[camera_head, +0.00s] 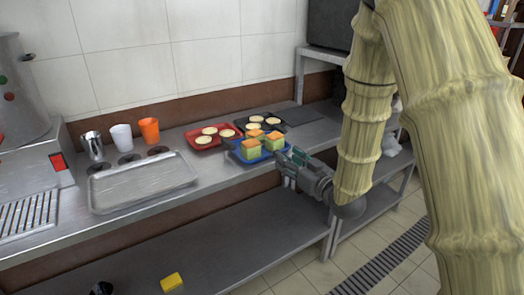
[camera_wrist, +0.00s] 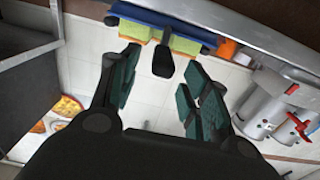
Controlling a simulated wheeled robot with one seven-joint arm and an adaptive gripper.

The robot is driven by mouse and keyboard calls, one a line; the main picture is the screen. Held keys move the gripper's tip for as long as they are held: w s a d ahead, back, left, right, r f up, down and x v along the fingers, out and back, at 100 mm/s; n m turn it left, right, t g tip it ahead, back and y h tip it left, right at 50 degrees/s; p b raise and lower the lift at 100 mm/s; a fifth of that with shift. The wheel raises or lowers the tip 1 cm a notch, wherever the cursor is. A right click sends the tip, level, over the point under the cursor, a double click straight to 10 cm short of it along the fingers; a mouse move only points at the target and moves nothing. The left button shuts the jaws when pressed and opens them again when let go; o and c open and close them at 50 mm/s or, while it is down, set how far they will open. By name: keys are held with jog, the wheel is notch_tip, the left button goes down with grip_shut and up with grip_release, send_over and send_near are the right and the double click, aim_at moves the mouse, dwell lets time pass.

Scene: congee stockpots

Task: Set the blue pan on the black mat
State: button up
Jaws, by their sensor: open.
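The blue pan (camera_head: 240,157) stands on the steel counter and holds several green-and-yellow blocks with orange tops. It also shows at the top of the wrist view (camera_wrist: 205,37), its dark handle (camera_wrist: 163,62) pointing toward my gripper. My gripper (camera_head: 291,160) is at the counter's front edge, just right of the pan. In the wrist view its fingers (camera_wrist: 160,92) are apart, with the handle end in line with the gap between them. I cannot tell whether they touch it. The black mat (camera_head: 300,115) lies flat and bare behind and right of the pan.
A red pan (camera_head: 190,137) and a black pan (camera_head: 243,123) with pale round cakes stand beside and behind the blue pan. A metal tray (camera_head: 143,181) and several cups, one orange (camera_head: 149,130), are left. A shelf unit (camera_head: 300,68) stands right of the mat.

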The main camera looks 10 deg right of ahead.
jog(key=shift+f+x, duration=0.2)
jog(key=shift+x, duration=2.7)
jog(key=shift+c, duration=0.4)
grip_shut()
